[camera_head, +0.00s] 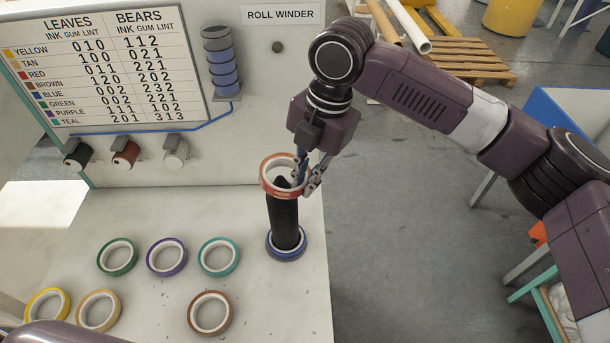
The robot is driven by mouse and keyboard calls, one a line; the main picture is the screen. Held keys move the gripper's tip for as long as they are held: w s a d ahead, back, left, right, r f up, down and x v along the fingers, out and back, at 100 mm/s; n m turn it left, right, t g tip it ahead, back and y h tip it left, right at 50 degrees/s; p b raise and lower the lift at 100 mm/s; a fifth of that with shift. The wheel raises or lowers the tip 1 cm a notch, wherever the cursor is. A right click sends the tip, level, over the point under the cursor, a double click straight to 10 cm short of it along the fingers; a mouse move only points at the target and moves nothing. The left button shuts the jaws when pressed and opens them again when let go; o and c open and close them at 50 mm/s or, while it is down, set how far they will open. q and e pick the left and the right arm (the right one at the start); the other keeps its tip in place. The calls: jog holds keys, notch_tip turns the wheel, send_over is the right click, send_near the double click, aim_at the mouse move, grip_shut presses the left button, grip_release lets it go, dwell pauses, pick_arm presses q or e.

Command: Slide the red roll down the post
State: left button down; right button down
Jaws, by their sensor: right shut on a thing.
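The red roll (268,190) is around the top end of the black post (284,222), level with the post's tip and slightly tilted. My right gripper (306,183) is shut on the red roll at its right side, reaching down from above. A blue roll (286,246) sits around the foot of the post on the white table. The post stands upright between the two rolls, with its middle bare. My left gripper is not in view; a piece of my own body shows at the bottom left edge.
Green (118,257), purple (167,257), teal (219,257), yellow (47,306), tan (98,310) and brown (209,313) rolls lie flat left of the post. The table's right edge (326,270) is close to the post. A chart board (105,72) stands behind.

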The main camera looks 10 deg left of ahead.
jog(key=shift+f, duration=0.45)
jog(key=c, duration=2)
grip_release()
jog(key=shift+o, duration=0.2)
notch_tip(320, 180, up, 12)
jog(key=d, duration=0.2)
jog(key=shift+w, duration=0.2)
jog(key=shift+d+f, duration=0.1)
